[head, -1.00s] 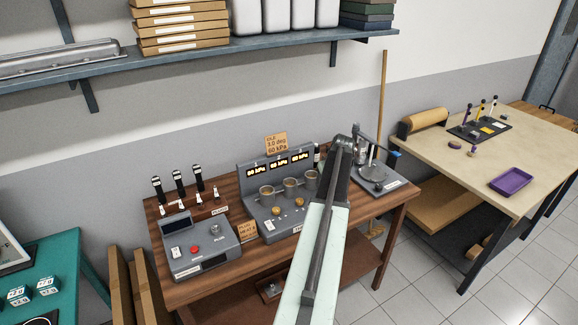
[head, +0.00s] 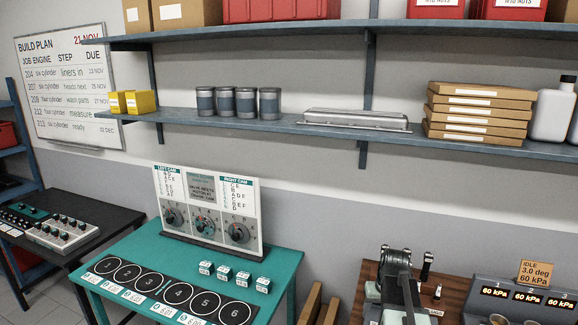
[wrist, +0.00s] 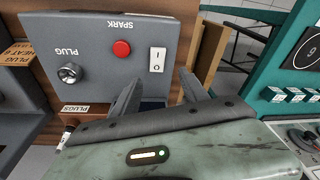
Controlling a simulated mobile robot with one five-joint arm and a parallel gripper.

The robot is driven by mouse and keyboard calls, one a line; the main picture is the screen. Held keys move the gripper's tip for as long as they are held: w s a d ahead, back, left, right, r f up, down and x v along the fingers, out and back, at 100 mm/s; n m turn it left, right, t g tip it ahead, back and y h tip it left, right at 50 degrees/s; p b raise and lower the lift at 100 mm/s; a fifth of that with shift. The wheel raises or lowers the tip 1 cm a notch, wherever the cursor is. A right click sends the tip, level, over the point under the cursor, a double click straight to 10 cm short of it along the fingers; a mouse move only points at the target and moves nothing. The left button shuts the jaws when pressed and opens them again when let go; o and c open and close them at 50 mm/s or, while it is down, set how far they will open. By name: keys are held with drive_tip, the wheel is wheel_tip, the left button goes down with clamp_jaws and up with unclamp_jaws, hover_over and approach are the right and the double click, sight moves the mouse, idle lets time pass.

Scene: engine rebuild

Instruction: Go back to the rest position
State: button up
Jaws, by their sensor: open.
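My gripper (wrist: 160,88) shows in the wrist view with its two dark fingers apart and nothing between them. Beyond the fingers is the grey spark box (wrist: 110,55), with a red button, a white switch and a plug socket on its face. In the head view my arm shows at the lower right, in front of the left end of the wooden bench (head: 458,316). The fingertips cannot be made out there, and the arm hides the spark box.
The grey console (head: 525,297) with kPa displays stands right of my arm. The teal table (head: 130,250) with numbered rings and a dial board (head: 207,215) is to the left. A wall shelf (head: 290,124) runs above. Boards (head: 318,305) stand between table and bench.

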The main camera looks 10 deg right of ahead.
drive_tip(key=s+a+n+g, duration=0.1)
drive_tip(key=s+a+n, duration=0.2)
drive_tip(key=a, duration=2.4)
wheel_tip(320, 180, down, 7)
drive_tip(key=s+g+b, duration=0.1)
drive_tip(key=s+b, duration=0.1)
drive_tip(key=b, duration=0.4)
drive_tip(key=shift+s+b, duration=0.3)
drive_tip(key=shift+s, duration=0.1)
